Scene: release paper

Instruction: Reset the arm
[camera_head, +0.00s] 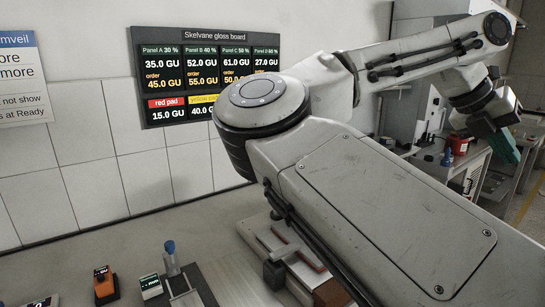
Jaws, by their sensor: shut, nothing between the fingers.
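My arm fills the middle and right of the head view. It rises from the lower right to a shoulder joint, then reaches across to an elbow at the upper right. From there its wrist hangs down. My gripper (511,155), with teal-green fingers, is at the far right, shut and empty. It appears in front of or above a bench area at the right, and I see no contact. My arm hides much of the middle of the bench.
A gloss board (211,75) hangs on the tiled wall. The near bench (222,238) carries an orange device (103,284), a green-topped device (151,287), a blue-capped item (171,260) and a partly hidden pale machine (270,243). A red container (459,146) stands at the right.

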